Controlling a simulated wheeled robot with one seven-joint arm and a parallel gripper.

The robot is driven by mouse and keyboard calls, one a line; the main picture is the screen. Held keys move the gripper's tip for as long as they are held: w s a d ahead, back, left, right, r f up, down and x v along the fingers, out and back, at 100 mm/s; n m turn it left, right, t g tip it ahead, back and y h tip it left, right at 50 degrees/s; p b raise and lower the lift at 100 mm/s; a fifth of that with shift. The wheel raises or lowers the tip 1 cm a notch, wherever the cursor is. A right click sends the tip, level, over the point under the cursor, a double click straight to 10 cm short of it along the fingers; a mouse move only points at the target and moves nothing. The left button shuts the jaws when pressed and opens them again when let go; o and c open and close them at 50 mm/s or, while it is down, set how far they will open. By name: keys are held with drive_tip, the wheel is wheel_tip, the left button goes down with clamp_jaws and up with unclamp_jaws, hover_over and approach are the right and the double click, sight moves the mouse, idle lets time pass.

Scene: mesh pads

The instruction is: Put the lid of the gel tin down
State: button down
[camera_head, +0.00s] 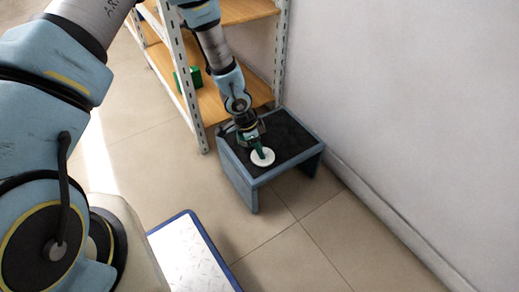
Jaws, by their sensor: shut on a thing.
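My gripper (256,147) is over the small blue-grey bench with a dark top (292,137). Its green-tipped fingers are shut on a round white lid (263,158). The lid is over the front left part of the bench top, near its front edge. I cannot tell whether the lid touches the top or hangs just above it. No gel tin can be made out in this view; the gripper and lid may hide what is beneath them.
A shelf unit with wooden boards (245,90) and pale metal posts stands behind the bench, with a green box (187,79) on it. A wall (400,100) rises at the right. A blue-edged white surface (185,258) is at the bottom. The right part of the bench top is bare.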

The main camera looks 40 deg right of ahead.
drive_tip(key=shift+f, duration=0.2)
drive_tip(key=c, duration=0.6)
unclamp_jaws()
drive_tip(key=p+v, duration=0.4)
drive_tip(key=v, duration=0.8)
drive_tip(key=shift+r, duration=0.2)
